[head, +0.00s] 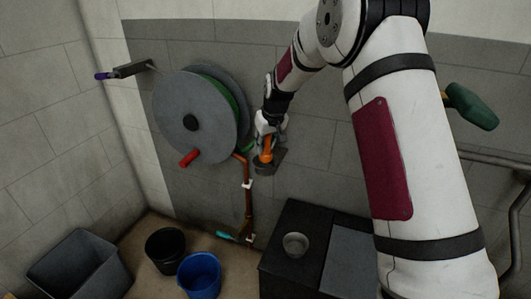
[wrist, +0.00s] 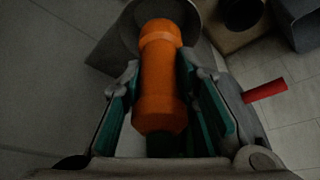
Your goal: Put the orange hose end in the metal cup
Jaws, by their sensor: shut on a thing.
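My gripper (head: 266,143) is shut on the orange hose end (head: 266,156), low in front of the wall right of the hose reel. In the wrist view the orange hose end (wrist: 160,80) lies between the teal-padded fingers of my gripper (wrist: 162,85), with green hose behind it. Its far end overlaps a grey round cup (wrist: 127,22) with a flat plate, which shows as a dark grey holder (head: 264,168) in the head view. I cannot tell whether the tip is inside or just above it. Another small metallic cup (head: 295,245) stands on a black box.
The grey reel (head: 195,115) with a red crank (head: 189,158) is close on the left; the crank also shows in the wrist view (wrist: 265,90). A brown pipe (head: 248,195) runs below. Black (head: 165,250) and blue (head: 199,275) buckets and a grey bin (head: 75,265) stand on the floor.

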